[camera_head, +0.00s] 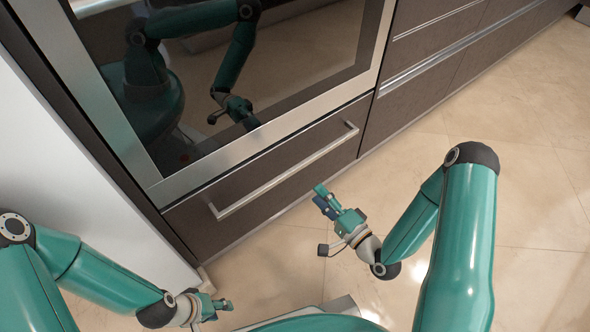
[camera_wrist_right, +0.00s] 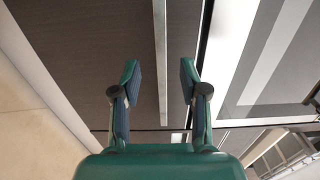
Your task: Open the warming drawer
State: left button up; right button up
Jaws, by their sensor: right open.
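The warming drawer (camera_head: 250,172) is the dark front panel below the oven, and it looks shut. Its long silver bar handle (camera_head: 285,170) runs along the front. My right gripper (camera_head: 322,198) is in front of the drawer, to the right of the handle's middle and apart from it. In the right wrist view the right gripper (camera_wrist_right: 159,75) is open and empty, with the handle (camera_wrist_right: 160,45) ahead, lined up between the two fingers. My left gripper (camera_head: 218,306) is low at the left, away from the drawer; its jaws are too small to read.
The oven (camera_head: 240,60) with a dark glass door and steel frame stands above the drawer. More dark drawers (camera_head: 430,70) with silver strips line the right. A white panel (camera_head: 70,150) stands at the left. The tiled floor (camera_head: 530,150) is clear.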

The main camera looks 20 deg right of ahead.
aim_at(297, 171)
jog(key=b+x, duration=0.2)
jog(key=x, duration=0.9)
jog(key=shift+w+a, duration=0.1)
jog(key=shift+w, duration=0.3)
jog(key=shift+f, duration=0.1)
grip_shut()
